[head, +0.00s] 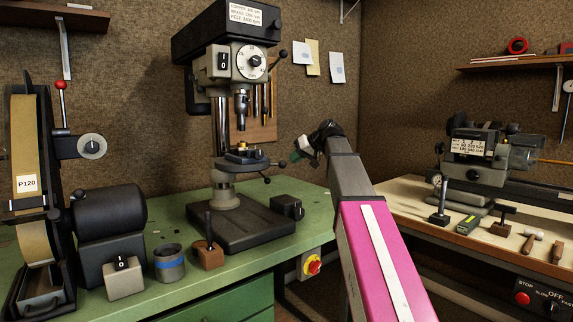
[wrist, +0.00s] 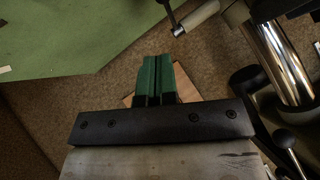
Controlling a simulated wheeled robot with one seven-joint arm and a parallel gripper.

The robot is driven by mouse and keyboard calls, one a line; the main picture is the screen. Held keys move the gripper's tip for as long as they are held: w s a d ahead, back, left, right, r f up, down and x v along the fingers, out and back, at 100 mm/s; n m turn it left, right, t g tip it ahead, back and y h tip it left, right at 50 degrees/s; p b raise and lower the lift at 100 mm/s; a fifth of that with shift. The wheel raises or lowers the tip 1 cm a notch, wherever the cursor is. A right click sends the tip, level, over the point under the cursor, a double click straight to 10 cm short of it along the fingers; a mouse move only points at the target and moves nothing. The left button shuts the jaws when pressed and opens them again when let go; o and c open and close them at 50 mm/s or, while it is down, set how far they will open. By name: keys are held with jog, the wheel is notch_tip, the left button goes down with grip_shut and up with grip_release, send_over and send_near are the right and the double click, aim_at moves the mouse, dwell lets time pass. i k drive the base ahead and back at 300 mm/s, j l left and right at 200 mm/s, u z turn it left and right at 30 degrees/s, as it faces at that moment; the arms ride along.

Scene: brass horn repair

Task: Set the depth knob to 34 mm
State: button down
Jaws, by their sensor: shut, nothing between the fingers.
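The drill press (head: 228,70) stands on a green bench. On the front of its head is a round white dial with a dark centre (head: 252,62), which I take as the depth knob; its marks are too small to read. My gripper (head: 299,153) is in the air to the right of the press, lower than the dial and clearly apart from it. In the wrist view its green fingers (wrist: 155,76) are together with nothing between them. The dial does not show in the wrist view.
A switch box (head: 222,61) sits left of the dial and a lever knob (head: 283,53) sticks out right of it. The press table (head: 240,166) with a vise stands below. The chrome column (wrist: 283,60) shows in the wrist view. A lathe (head: 480,160) stands at the right.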

aim_at(255, 60)
jog(key=k+l, duration=0.15)
jog(key=l, duration=0.15)
jog(key=k+l, duration=0.1)
jog(key=l, duration=0.25)
jog(key=k+l, duration=0.15)
jog(key=l, duration=0.15)
jog(key=k+l, duration=0.1)
jog(key=l, duration=0.25)
